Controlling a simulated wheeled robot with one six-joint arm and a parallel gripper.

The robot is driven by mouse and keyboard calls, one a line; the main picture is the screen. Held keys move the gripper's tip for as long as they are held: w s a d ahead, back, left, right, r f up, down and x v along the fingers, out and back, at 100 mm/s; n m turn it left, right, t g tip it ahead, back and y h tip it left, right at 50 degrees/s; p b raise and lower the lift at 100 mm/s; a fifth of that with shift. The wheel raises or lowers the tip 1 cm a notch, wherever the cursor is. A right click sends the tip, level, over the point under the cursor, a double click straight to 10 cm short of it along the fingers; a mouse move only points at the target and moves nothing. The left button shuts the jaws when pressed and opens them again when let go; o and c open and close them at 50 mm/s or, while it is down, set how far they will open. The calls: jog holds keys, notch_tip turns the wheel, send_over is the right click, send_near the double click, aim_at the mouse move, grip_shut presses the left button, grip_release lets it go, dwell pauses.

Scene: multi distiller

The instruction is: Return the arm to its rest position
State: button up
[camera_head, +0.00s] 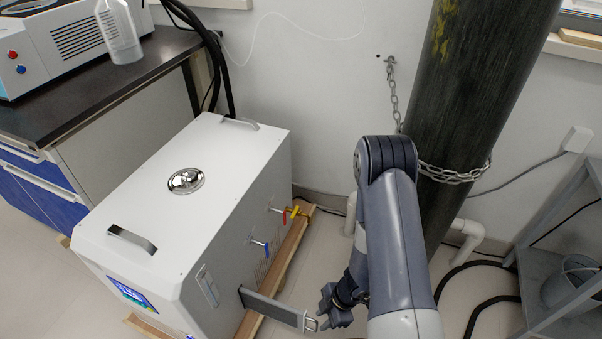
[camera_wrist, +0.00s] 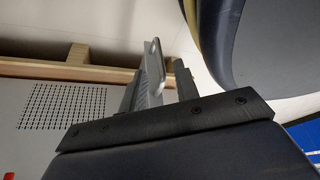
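My gripper (camera_head: 325,302) is low at the front of the picture, at the end of my bent arm. It is beside the metal loop at the outer end of a flat grey bar (camera_head: 275,309) that sticks out of the white cabinet (camera_head: 190,195). In the wrist view, my gripper (camera_wrist: 158,88) has its two fingers apart, with a pale metal strip (camera_wrist: 152,70) showing between or just beyond them. A gap shows on the strip's right side. Whether the fingers touch the strip is hard to tell.
A dark gas cylinder (camera_head: 470,90) with a chain (camera_head: 455,174) stands behind my arm. A grey shelf (camera_head: 560,270) is at the right. A dark-topped bench (camera_head: 90,95) with a plastic bottle (camera_head: 119,35) is at the left. Valve handles (camera_head: 259,245) project from the cabinet's side.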

aim_at(316, 325)
jog(key=b+x, duration=0.3)
jog(key=x, duration=0.2)
jog(key=shift+a+f, duration=0.1)
jog(key=shift+f, duration=0.3)
jog(key=shift+a, duration=0.1)
jog(key=shift+r, duration=0.1)
